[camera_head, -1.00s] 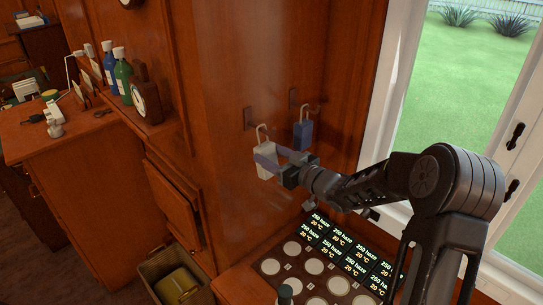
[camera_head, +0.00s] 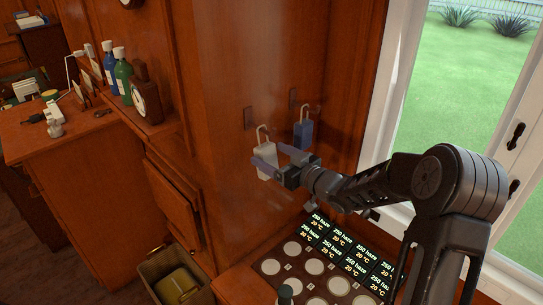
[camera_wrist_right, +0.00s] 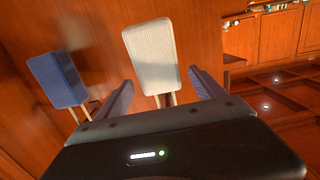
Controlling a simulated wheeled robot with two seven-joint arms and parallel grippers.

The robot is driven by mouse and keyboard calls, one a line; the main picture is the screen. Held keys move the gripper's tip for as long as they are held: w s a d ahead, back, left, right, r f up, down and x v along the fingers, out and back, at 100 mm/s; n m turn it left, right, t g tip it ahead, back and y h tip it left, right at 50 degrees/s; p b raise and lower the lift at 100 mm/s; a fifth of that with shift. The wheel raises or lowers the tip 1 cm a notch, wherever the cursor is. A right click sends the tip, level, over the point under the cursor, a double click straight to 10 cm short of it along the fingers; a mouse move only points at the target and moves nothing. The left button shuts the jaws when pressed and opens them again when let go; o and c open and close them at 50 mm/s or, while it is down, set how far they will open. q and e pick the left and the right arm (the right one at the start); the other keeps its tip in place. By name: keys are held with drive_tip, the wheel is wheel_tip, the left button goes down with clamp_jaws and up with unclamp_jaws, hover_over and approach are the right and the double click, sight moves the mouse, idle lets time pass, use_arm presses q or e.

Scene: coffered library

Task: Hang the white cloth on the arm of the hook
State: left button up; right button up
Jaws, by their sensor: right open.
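The white cloth (camera_head: 265,146) hangs from the metal hook (camera_head: 259,129) on the wooden panel, the left of two hooks in the head view. It hangs as a narrow folded block. My right gripper (camera_head: 268,155) is open, with one finger to each side of the cloth, and hides part of it. In the right wrist view, the cloth (camera_wrist_right: 150,58) shows between the two blue-grey fingers (camera_wrist_right: 161,78), with visible gaps beside it. My left gripper is not in view.
A blue cloth (camera_head: 303,134) hangs on a second hook just right. Below is a counter with round white discs (camera_head: 291,248) and lit labels (camera_head: 351,247). Bottles (camera_head: 123,76) stand on a left ledge. A bin (camera_head: 174,275) sits on the floor.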

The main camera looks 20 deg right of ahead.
drive_tip(key=b+v, duration=0.1)
drive_tip(key=v, duration=0.6)
drive_tip(key=shift+s, duration=0.2)
drive_tip(key=s+a+f+m+g+h, duration=0.1)
drive_tip(key=s+a+f+m+g, duration=0.1)
drive_tip(key=a+f, duration=0.5)
drive_tip(key=s+a+f+m+g, duration=0.1)
drive_tip(key=s+a+f+g, duration=0.1)
drive_tip(key=f, duration=0.9)
drive_tip(key=s+a+f+m+g+h, duration=0.1)
drive_tip(key=s+a+f+m+g, duration=0.15)
drive_tip(key=a+f, duration=0.45)
drive_tip(key=s+a+f+g, duration=0.4)
drive_tip(key=s+f, duration=0.4)
drive_tip(key=s, duration=0.4)
drive_tip(key=s+a+f+g, duration=0.5)
drive_tip(key=s+a+f, duration=0.1)
drive_tip(key=s, duration=0.6)
drive_tip(key=shift+f+y, duration=0.3)
drive_tip(key=shift+f, duration=0.6)
drive_tip(key=shift+c, duration=0.2)
